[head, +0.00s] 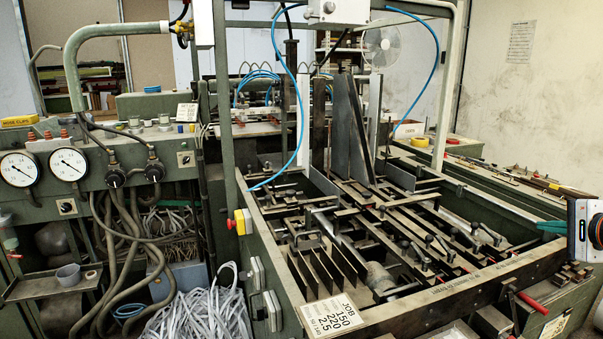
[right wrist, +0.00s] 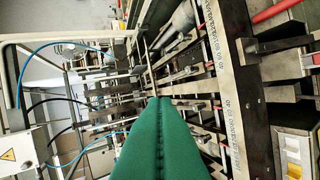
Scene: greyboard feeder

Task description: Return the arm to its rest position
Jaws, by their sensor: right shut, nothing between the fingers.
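My right gripper (head: 541,226) shows at the right edge of the head view, with green fingers pointing left over the right side of the feeder machine (head: 420,297). In the right wrist view the green fingers (right wrist: 158,102) lie pressed together with nothing between them. The fingertips appear clear of the machine in both views. My left arm and left gripper are not in view.
The feeder's green frame with metal bars and upright plates fills the middle. Blue hoses (head: 299,95) loop above it. A red handle (head: 532,303) sticks out below the gripper. A control panel with gauges (head: 68,164) stands left. Free air surrounds the gripper.

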